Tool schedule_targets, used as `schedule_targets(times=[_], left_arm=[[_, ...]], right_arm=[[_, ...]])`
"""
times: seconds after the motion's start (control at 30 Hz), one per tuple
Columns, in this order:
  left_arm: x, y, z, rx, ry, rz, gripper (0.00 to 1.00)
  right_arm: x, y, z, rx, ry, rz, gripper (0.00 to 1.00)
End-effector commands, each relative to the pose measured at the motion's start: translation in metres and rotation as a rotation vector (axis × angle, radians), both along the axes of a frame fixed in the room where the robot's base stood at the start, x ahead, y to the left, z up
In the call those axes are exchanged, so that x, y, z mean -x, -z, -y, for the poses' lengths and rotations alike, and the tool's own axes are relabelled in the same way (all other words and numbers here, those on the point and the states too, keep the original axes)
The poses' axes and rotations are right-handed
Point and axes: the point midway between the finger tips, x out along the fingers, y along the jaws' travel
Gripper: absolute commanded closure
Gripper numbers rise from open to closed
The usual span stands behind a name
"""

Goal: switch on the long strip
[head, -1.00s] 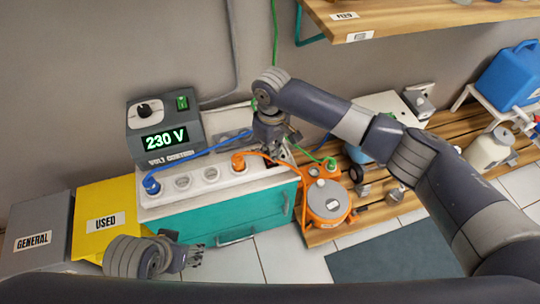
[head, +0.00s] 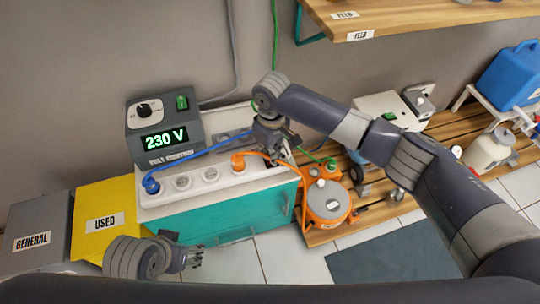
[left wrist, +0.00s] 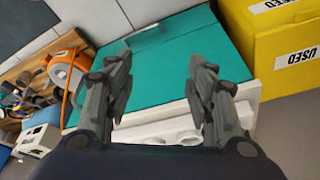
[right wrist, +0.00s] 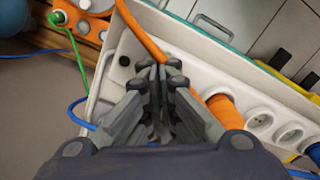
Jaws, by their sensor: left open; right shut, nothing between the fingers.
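The long strip (head: 197,188) is a white bar of round sockets along the top of a teal cabinet. A blue plug (head: 151,185) sits at its left end and an orange plug (head: 238,163) further right. My right gripper (head: 276,152) is shut and empty, pointing down over the strip's right end. In the right wrist view its closed fingertips (right wrist: 160,66) are over the strip (right wrist: 190,76), beside the orange plug (right wrist: 224,108). The fingers cover that part, so no switch shows clearly. My left gripper (head: 196,258) is open and empty in front of the cabinet.
A volt control box (head: 163,125) reading 230 V stands behind the strip. An orange cable reel (head: 327,202) stands right of the cabinet (head: 225,217). Orange and green cables pass near my right gripper. Yellow USED (head: 95,205) and grey GENERAL (head: 35,220) bins stand left.

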Motion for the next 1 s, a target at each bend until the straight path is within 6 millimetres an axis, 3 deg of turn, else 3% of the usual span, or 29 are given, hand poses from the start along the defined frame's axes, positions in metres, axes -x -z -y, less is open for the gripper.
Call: schedule_targets(times=[0.6, 1.0], left_arm=[[-0.001, 0.003, 0.000, 0.000, 0.000, 0.000, 0.50], [-0.010, 0.031, 0.002, -0.001, 0.002, -0.018, 0.50]], right_arm=[[0.000, 0.008, 0.000, 0.001, 0.000, -0.001, 1.00], [0.001, -0.004, 0.000, 0.001, 0.000, -0.001, 1.00]])
